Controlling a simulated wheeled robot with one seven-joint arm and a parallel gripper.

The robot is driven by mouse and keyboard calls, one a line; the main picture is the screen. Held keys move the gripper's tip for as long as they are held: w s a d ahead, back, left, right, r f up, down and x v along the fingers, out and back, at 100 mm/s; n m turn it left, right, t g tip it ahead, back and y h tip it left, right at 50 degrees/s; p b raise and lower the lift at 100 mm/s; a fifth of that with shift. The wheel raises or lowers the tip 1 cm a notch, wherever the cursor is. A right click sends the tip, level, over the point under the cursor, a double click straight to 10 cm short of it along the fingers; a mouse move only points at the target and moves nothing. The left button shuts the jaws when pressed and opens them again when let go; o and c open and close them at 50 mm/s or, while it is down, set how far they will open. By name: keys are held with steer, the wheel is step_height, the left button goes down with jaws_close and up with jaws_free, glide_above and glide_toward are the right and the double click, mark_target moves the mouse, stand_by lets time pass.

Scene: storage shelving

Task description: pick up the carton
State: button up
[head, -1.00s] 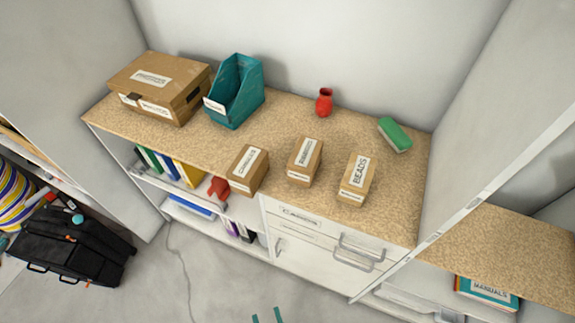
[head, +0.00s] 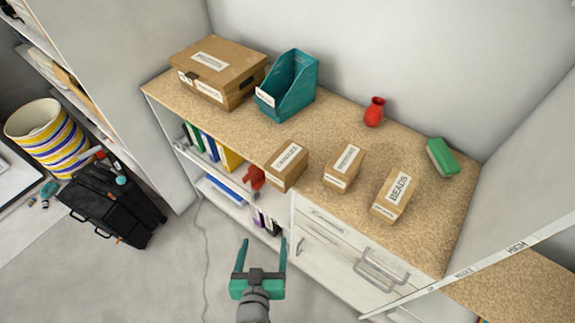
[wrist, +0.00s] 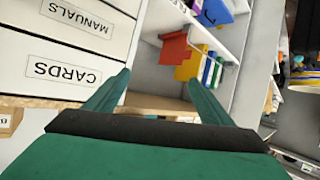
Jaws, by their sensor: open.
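Three small brown cartons with white labels stand on the speckled countertop: a left one (head: 287,167) near the front edge, a middle one (head: 342,167), and a right one (head: 393,195) labelled BEADS. A larger lidded brown box (head: 218,72) stands at the back left. Which one is the task's carton cannot be told. My gripper (head: 262,246) is open and empty, in front of the cabinet and apart from all the cartons. In the wrist view its fingers (wrist: 157,80) are spread toward the shelves and drawers, and part of a small carton shows at the left edge.
Below are shelves with binders and drawers with protruding handles (head: 382,270). A tall panel bounds the right. A black bag (head: 112,205) lies on the floor at left.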

steer(key=w+r+m+h, duration=0.2)
steer(key=w+r+h, duration=0.1)
steer(key=w+r, duration=0.45)
steer(key=m+g+h, duration=0.1)
steer(key=m+h, duration=0.3)
steer(key=m, duration=0.1)
glide_toward(275, 176)
steer(key=x, duration=0.5)
steer(key=shift+w+a+f, duration=0.25)
steer(key=shift+f, duration=0.25)
steer(key=shift+r+m+g+h, duration=0.3)
steer(key=shift+r+m+h, duration=0.1)
steer(key=shift+r+m, duration=0.15)
steer(key=x, duration=0.5)
steer(key=shift+w+d, duration=0.1)
steer(key=shift+d, duration=0.1)
steer(key=shift+x, duration=2.65)
steer(key=shift+a+r, duration=0.1)
steer(key=shift+r, duration=0.05)
steer(key=shift+c, duration=0.4)
steer(key=c, duration=1.1)
steer(key=shift+c, duration=0.2)
